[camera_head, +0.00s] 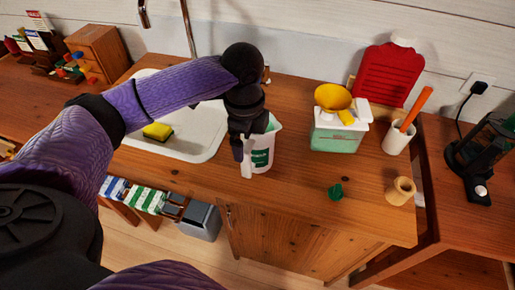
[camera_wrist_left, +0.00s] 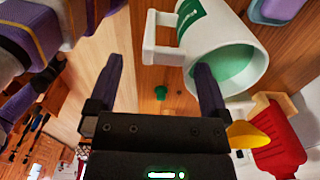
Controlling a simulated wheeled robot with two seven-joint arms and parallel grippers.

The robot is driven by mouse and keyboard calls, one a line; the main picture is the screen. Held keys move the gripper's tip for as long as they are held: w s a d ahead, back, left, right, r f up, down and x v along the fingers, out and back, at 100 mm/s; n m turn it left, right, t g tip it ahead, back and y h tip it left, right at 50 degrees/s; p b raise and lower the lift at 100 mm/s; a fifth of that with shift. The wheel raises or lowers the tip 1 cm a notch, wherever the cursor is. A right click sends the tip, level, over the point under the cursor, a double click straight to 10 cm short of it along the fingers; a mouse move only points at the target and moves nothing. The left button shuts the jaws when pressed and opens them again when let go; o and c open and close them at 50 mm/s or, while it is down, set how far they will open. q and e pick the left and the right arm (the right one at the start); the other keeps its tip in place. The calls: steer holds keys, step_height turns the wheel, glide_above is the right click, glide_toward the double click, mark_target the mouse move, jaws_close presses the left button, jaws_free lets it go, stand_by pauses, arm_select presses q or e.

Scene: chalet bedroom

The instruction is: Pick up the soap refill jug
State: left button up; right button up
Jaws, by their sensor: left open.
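The soap refill jug (camera_head: 262,158) is a white jug with a green label and a side handle, upright on the wooden counter just right of the sink. In the left wrist view the jug (camera_wrist_left: 234,42) shows green liquid inside. My left gripper (camera_head: 243,160) is at the jug's handle side, pointing down, and hides part of the jug in the head view. In the left wrist view its fingers (camera_wrist_left: 160,70) are apart, with the white handle (camera_wrist_left: 150,40) ahead of the gap between them. I cannot tell whether they touch it. My right gripper is not in view.
A green-filled container (camera_head: 338,138) with a yellow funnel (camera_head: 333,97) stands right of the jug. The sink (camera_head: 205,135) holds a yellow sponge (camera_head: 157,131).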

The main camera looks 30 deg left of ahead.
mark_target(248, 146)
arm_select(q)
steer(key=f+b, duration=0.2)
steer(key=f, duration=0.3)
steer(key=shift+w+f, duration=0.15)
steer(key=shift+w, duration=0.05)
steer(key=shift+c, duration=0.5)
jaws_close()
